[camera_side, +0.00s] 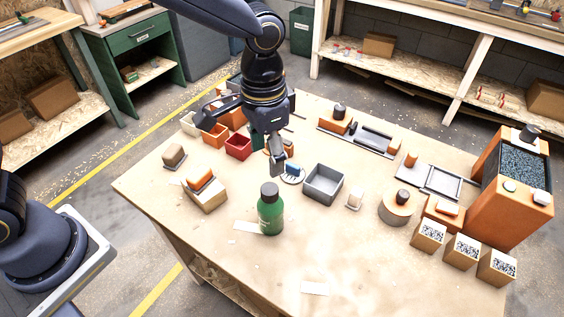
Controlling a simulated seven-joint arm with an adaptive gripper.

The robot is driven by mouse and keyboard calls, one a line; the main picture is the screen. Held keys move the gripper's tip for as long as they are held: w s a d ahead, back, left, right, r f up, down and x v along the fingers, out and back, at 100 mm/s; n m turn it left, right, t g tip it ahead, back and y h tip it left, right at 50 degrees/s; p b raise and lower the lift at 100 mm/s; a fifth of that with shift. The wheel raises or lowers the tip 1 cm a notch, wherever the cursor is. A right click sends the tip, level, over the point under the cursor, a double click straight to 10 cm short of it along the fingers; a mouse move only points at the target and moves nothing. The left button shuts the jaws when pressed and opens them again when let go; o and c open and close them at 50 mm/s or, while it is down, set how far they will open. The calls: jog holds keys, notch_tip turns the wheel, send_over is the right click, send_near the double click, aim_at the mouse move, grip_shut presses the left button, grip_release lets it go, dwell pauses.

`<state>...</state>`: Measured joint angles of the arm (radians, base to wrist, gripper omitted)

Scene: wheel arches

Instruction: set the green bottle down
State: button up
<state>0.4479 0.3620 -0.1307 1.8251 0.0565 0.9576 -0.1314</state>
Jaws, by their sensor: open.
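The green bottle (270,212) stands upright on the wooden table (350,265), near the middle of its front half. It has a dark grey cap and rests close to a white paper strip. My gripper (279,172) is behind the bottle in the picture, pointing down, with its fingers dark grey. It is open and looks apart from the bottle.
A grey bin (323,184) stands right of my gripper. Red bin (238,146) and orange bins are at the back left. A box with an orange block (205,192) stands left. QR-marked boxes (462,252) line the right. The table's front is mostly clear.

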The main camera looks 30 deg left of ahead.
jog(key=s+a+r+n+t, duration=0.2)
jog(key=s+a+r+t, duration=0.15)
jog(key=a+r, duration=0.7)
jog(key=s+a+n+t, duration=0.2)
jog(key=s+a+n, duration=0.1)
jog(key=s+a, duration=0.7)
jog(key=shift+s+a+r, duration=0.2)
jog(key=shift+a+r, duration=0.05)
jog(key=shift+r, duration=0.05)
